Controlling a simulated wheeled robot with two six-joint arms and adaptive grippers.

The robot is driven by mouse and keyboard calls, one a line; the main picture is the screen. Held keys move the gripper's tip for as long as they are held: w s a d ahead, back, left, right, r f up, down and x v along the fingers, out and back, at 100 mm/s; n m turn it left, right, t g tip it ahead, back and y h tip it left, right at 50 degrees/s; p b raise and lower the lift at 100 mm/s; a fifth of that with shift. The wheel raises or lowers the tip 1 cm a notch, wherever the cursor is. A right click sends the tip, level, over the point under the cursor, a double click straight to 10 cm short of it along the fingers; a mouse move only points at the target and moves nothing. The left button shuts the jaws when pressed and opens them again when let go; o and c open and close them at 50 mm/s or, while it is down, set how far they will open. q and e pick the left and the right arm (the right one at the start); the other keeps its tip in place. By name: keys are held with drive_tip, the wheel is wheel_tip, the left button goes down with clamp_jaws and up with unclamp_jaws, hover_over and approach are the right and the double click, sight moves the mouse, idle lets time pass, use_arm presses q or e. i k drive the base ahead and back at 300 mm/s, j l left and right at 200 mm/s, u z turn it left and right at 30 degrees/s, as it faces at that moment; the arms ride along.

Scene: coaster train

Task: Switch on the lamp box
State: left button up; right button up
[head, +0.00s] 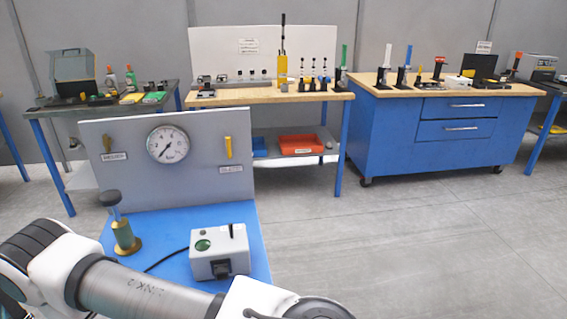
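The lamp box (211,266) is a small light grey box on the blue table in front of me. A green round lamp (202,245) sits on its top left; I cannot tell whether it is lit. A short black toggle lever (231,230) stands on its top right. A black part (221,269) is on its front face, and a black cable runs off to the left. One of my arms crosses the bottom of the head view in front of the box. Neither of my grippers shows.
A grey panel (200,184) with a round gauge (168,145) and a yellow handle (229,147) stands behind the lamp box. Workbenches line the wall behind. The floor on the right (410,240) is clear.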

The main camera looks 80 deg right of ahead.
sight(208, 245)
drive_tip(key=z, duration=2)
